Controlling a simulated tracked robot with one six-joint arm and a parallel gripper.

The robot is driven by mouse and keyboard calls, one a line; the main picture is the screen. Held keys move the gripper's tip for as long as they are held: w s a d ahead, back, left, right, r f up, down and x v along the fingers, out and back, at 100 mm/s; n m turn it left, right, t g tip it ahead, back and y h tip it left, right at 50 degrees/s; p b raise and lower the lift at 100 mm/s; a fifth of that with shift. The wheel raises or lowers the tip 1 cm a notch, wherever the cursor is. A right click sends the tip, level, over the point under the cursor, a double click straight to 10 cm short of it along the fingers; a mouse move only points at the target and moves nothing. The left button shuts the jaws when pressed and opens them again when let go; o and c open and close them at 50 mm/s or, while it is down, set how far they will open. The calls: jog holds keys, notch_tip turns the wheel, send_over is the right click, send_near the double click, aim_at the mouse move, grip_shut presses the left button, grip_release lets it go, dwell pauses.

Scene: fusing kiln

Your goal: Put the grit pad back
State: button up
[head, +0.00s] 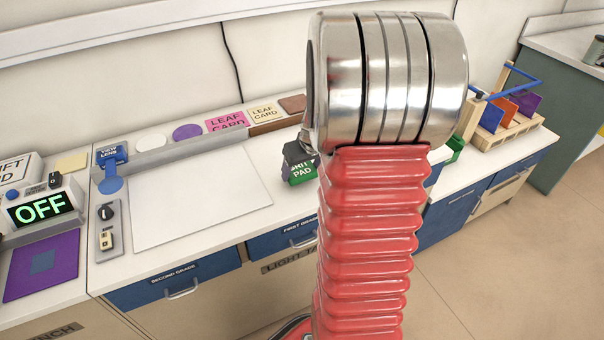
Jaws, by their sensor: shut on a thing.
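The green grit pad (301,174), lettered on its front, shows just left of my red arm, above the white worktop. My gripper (307,148) is mostly hidden behind my arm's metal joint; a small part shows at the pad's dark upper end. It is shut on the grit pad. Part of the pad is hidden behind my arm, and I cannot tell whether it touches the worktop.
A white light panel (198,195) lies left of the pad. Leaf cards (227,121) and discs line the back ledge. A green object (455,148) shows partly right of my arm, near a rack (500,125) of coloured sheets. A box reading OFF (42,207) stands left.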

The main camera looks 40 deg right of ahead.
jog(key=shift+f, duration=1)
jog(key=o, duration=1)
jog(key=shift+f, duration=0.1)
jog(key=v, duration=1.2)
jog(key=shift+a, duration=0.1)
